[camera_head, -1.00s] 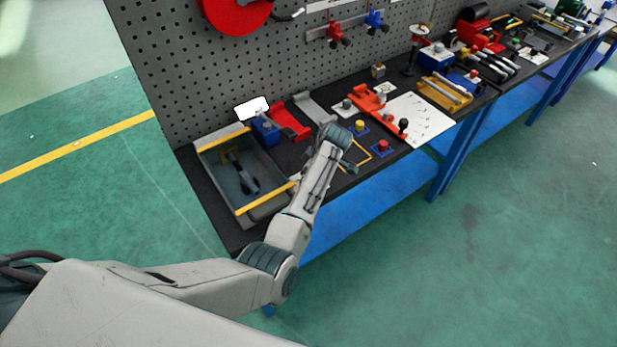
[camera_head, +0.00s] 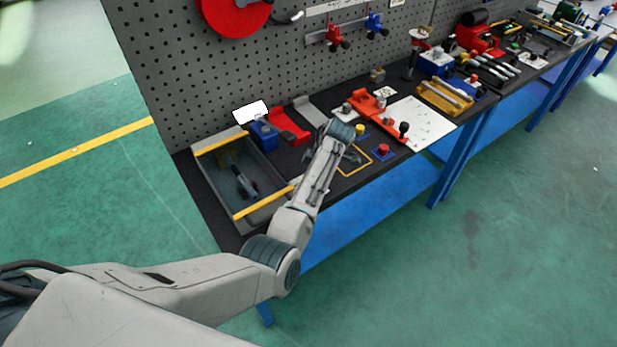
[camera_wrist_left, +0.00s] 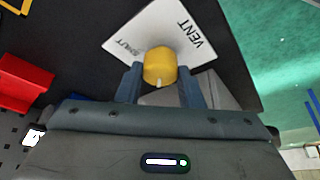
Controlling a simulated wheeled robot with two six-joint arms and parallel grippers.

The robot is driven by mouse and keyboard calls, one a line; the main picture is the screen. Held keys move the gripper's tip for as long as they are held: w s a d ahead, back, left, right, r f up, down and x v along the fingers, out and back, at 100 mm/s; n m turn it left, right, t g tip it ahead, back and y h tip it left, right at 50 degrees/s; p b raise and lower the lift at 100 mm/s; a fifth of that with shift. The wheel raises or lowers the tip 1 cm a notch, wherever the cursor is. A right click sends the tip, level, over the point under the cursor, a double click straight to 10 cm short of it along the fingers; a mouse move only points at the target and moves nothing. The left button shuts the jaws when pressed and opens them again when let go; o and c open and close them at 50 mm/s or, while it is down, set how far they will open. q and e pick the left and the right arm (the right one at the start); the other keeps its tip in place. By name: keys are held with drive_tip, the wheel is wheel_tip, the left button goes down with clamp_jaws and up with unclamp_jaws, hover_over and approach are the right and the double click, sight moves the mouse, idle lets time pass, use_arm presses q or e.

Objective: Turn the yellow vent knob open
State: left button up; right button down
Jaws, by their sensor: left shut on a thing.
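In the left wrist view the yellow vent knob (camera_wrist_left: 160,66) stands on a white plate (camera_wrist_left: 152,28) lettered VENT and SHUT. A small pale mark shows on the knob's side toward my palm. My left gripper (camera_wrist_left: 160,84) is shut on the knob, one dark finger on each side. In the head view my left arm reaches over the bench's near part, and its wrist (camera_head: 338,132) hides the knob and plate. My right gripper is in neither view.
A grey tray with yellow edges (camera_head: 222,187) stands left of my arm on the dark bench. A red holder (camera_head: 288,126) is behind the wrist. A yellow button (camera_head: 361,130) and a red button (camera_head: 383,149) stand to its right. Pegboard closes the back.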

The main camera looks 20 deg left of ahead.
use_arm(q)
drive_tip(key=o, duration=1)
drive_tip(key=shift+d, duration=0.1)
drive_tip(key=b+v, duration=0.3)
drive_tip(key=v, duration=0.7)
drive_tip(key=shift+d+r, duration=0.2)
drive_tip(key=shift+r, duration=0.15)
